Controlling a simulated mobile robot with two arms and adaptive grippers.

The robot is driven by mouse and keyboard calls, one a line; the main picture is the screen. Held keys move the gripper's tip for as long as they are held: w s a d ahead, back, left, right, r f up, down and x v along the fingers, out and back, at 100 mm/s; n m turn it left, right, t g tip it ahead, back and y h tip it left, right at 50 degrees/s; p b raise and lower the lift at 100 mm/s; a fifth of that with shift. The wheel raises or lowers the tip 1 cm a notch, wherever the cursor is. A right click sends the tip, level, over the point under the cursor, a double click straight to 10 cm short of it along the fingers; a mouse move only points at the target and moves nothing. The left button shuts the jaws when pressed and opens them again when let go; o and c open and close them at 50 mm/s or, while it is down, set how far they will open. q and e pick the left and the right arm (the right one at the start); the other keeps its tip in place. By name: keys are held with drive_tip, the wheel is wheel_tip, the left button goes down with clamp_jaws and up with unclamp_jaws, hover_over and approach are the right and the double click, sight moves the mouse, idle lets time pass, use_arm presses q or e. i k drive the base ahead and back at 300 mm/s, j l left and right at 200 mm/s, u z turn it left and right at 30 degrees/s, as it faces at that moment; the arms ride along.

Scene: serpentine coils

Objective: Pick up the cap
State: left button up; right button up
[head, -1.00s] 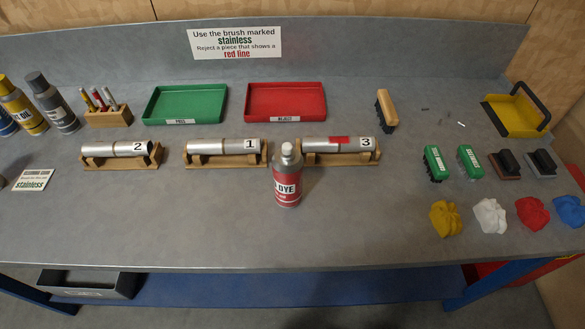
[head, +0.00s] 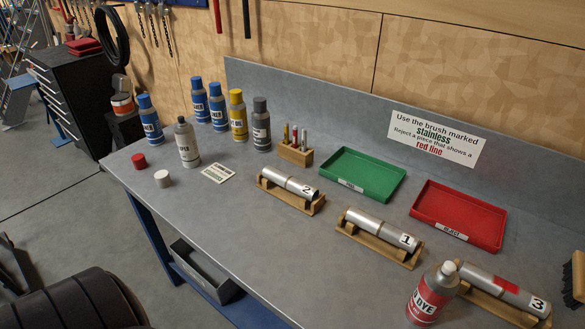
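Two loose caps stand on the left end of the grey bench in the head view. The red cap (head: 138,161) is nearer the left edge, and the white cap (head: 162,178) is just to its right and closer to the front edge. A silver-grey spray can (head: 188,144) with a bare nozzle stands behind them. Neither of my grippers shows in the view.
Several capped spray cans (head: 238,115) stand behind the caps. A small label card (head: 218,174) lies right of them. Numbered tubes on wooden cradles (head: 290,190), a green tray (head: 362,174) and a red tray (head: 458,215) fill the right. The bench around the caps is clear.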

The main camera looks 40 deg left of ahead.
sight(139, 162)
drive_tip(key=k+j, duration=0.1)
drive_tip(key=j, duration=1.1)
drive_tip(key=k+j, duration=0.15)
drive_tip(key=j, duration=0.4)
drive_tip(key=k+j, duration=0.1)
drive_tip(key=j, duration=0.5)
